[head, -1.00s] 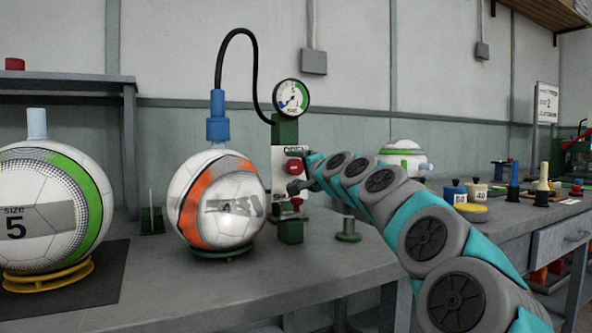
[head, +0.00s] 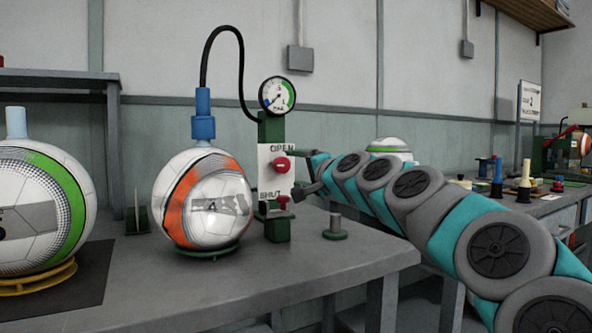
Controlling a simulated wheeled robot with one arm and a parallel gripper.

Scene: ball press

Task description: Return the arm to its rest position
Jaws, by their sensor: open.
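My gripper (head: 295,173) is open and empty at the end of my grey and teal arm. Its two dark fingers are spread one above the other, just right of the white valve plate marked OPEN and SHUT. A red knob (head: 282,164) sits near the OPEN mark, close to the gripper; whether they touch I cannot tell. A gauge (head: 277,94) tops the green post (head: 271,128). A white and orange ball (head: 203,199) stands left of the post on a green ring, with a blue fitting (head: 203,115) and black hose above it.
A green-striped ball (head: 38,215) stands on a yellow ring at the left. A short metal peg (head: 335,228) on a green base stands on the bench below my arm. Another ball (head: 390,148) is partly hidden behind my arm. Several small items stand on the right-hand bench.

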